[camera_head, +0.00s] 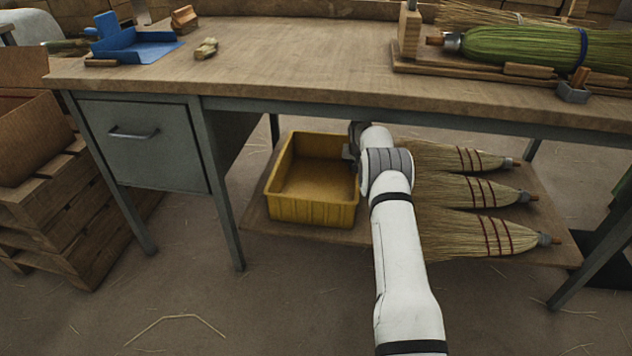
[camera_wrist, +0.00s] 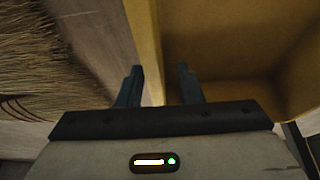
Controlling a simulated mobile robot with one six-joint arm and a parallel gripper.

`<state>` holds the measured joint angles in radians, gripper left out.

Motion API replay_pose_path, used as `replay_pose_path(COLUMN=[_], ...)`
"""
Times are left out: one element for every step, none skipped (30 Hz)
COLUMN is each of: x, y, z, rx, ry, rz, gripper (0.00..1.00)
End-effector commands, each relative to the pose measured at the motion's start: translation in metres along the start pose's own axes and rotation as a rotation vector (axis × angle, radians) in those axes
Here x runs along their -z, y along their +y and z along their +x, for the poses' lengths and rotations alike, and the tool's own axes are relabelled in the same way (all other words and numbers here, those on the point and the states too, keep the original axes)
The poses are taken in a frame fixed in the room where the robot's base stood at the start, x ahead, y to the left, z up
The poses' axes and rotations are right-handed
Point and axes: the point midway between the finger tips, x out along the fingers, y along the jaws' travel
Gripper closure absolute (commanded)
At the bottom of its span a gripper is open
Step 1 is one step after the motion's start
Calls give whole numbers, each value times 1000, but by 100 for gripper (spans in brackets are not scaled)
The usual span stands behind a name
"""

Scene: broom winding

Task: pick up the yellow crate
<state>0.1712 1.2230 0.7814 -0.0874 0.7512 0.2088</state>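The yellow crate (camera_head: 312,213) is an open, empty-looking box standing upright on the low wooden shelf under the workbench. My gripper (camera_head: 350,152) is at the crate's right wall, partly hidden by my arm. In the wrist view my gripper (camera_wrist: 161,82) has its two dark fingers apart. The rim of the yellow crate (camera_wrist: 148,45) runs between them, with one finger on the outer side and the other over the inside. A gap shows between the rim and the inner finger. I cannot tell how far down the fingers reach.
Several straw brooms (camera_head: 470,190) lie on the low shelf (camera_head: 300,233) right of the crate and my arm. The workbench top (camera_head: 290,55) overhangs the shelf. A drawer unit (camera_head: 145,140) is on the left, beside stacked pallets (camera_head: 60,215). The floor in front is mostly clear.

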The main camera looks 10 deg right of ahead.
Motion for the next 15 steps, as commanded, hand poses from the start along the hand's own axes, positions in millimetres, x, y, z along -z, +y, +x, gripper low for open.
replay_pose_path(x=[-2, -2, -3, -4, -5, -7, -7, -8, -9, -9, -9, -9, -9, -8, -8], y=[-1, 0, 0, 0, 1, 2, 3, 2, 2, 2, 2, 2, 1, 1, 1], z=[5, 8, 13, 18, 22, 29, 34, 38, 42, 45, 46, 46, 46, 45, 45], rx=[1, 1, 2, 2, 2, 2, 3, 3, 3, 4, 4, 4, 4, 4, 4], ry=[0, 0, 0, 0, 0, -2, -1, 0, 0, 0, 1, 1, 1, 1, 1], rz=[-2, -2, -3, -4, -4, -5, -5, -6, -7, -8, -8, -9, -9, -9, -10], gripper=[67, 67, 67, 67, 67, 67, 67, 67, 67, 67, 67, 67, 67, 67, 67])
